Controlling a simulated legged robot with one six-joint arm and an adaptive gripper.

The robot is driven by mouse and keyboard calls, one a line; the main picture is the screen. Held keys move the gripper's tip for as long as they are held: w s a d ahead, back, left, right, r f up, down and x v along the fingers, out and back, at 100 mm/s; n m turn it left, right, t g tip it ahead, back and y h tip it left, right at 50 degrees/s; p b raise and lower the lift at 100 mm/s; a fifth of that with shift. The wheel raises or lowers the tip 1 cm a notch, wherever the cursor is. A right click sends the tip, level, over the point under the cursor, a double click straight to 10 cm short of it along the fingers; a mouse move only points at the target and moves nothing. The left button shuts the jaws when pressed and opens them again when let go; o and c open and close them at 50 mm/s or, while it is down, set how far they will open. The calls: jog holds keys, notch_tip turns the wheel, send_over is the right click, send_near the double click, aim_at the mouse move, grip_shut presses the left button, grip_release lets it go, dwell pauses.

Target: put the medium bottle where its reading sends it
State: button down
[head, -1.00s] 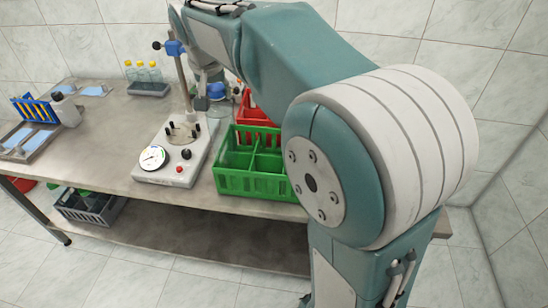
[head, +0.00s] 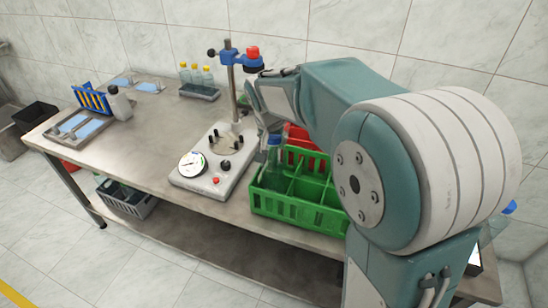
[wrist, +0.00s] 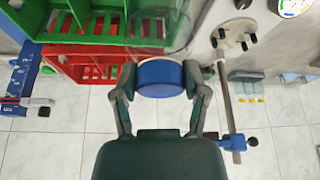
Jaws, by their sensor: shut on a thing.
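The clear bottle with a blue cap (wrist: 160,76) is in my gripper (wrist: 160,84), shut around the cap in the wrist view. Its clear body (wrist: 160,30) extends toward the top edge. In the head view my gripper (head: 270,128) holds the bottle (head: 273,154) upright at the back left of the green crate (head: 295,216). I cannot tell how far it is inside a compartment. The red crate (head: 318,160) is behind the green one, partly hidden by my arm. The tester (head: 207,182) has a round dial (head: 192,165); its reading is too small to tell.
Several yellow-capped bottles (head: 197,76) stand at the back. A blue rack (head: 92,99) and white bottle (head: 119,104) are far left. The table's middle-left is clear.

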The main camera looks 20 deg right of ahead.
aim_at(272, 157)
jog(key=f, duration=0.5)
jog(key=shift+a+f, duration=0.2)
jog(key=shift+a, duration=0.05)
jog(key=shift+f, duration=0.45)
jog(key=shift+d, duration=0.1)
jog(key=shift+c, duration=0.6)
grip_release()
jog(key=shift+f, duration=0.1)
jog(key=v, duration=1.2)
jog(key=s+d+n+t+y, duration=0.1)
jog(key=s+n, duration=0.3)
jog(key=s, duration=1.9)
jog(key=shift+d+n+y, duration=0.4)
jog(key=shift+d, duration=0.05)
